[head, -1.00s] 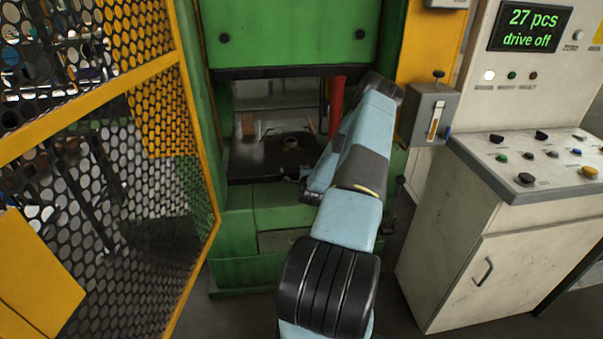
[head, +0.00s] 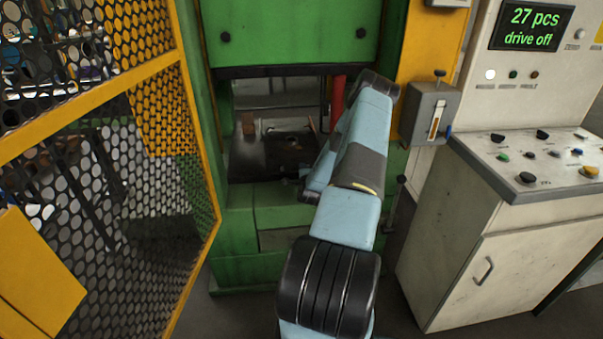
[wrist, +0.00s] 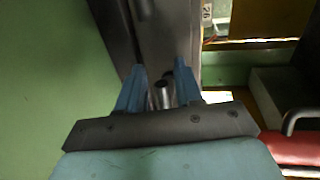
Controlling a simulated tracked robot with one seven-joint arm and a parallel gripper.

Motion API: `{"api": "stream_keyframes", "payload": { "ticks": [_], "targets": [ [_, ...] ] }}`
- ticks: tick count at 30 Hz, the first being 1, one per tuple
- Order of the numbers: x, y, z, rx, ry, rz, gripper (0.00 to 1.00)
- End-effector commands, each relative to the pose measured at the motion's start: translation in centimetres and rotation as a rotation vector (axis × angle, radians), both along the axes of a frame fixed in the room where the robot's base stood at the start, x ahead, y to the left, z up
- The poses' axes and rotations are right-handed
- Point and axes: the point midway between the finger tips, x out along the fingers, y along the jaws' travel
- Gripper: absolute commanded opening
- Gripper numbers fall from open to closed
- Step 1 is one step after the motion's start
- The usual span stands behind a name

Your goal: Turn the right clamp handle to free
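In the wrist view my gripper (wrist: 161,70) has two blue fingers standing apart. A short grey metal rod (wrist: 162,97) shows between them, nearer the right finger; it may be the right clamp handle. I cannot tell whether a finger touches it. A dark grey metal bar (wrist: 165,32) lies beyond the fingertips. In the head view my arm reaches to the right front of the green press (head: 290,35), and my gripper is mostly hidden behind it. The dark press bed (head: 265,158) shows left of the arm. The clamp is not clear there.
A red column (head: 338,100) stands behind my arm. A yellow mesh guard (head: 165,110) is at left.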

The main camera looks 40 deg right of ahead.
Motion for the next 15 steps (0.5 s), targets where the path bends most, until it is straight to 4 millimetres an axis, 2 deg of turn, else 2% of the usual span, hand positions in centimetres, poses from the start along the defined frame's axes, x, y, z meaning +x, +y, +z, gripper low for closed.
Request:
{"api": "stream_keyframes", "payload": {
  "ticks": [8, 15],
  "targets": [
    [-0.5, 0.2, 0.1, 0.000, 0.000, -0.001, 0.35],
    [-3.5, 2.1, 0.7, 0.002, 0.002, -0.001, 0.35]
  ]
}}
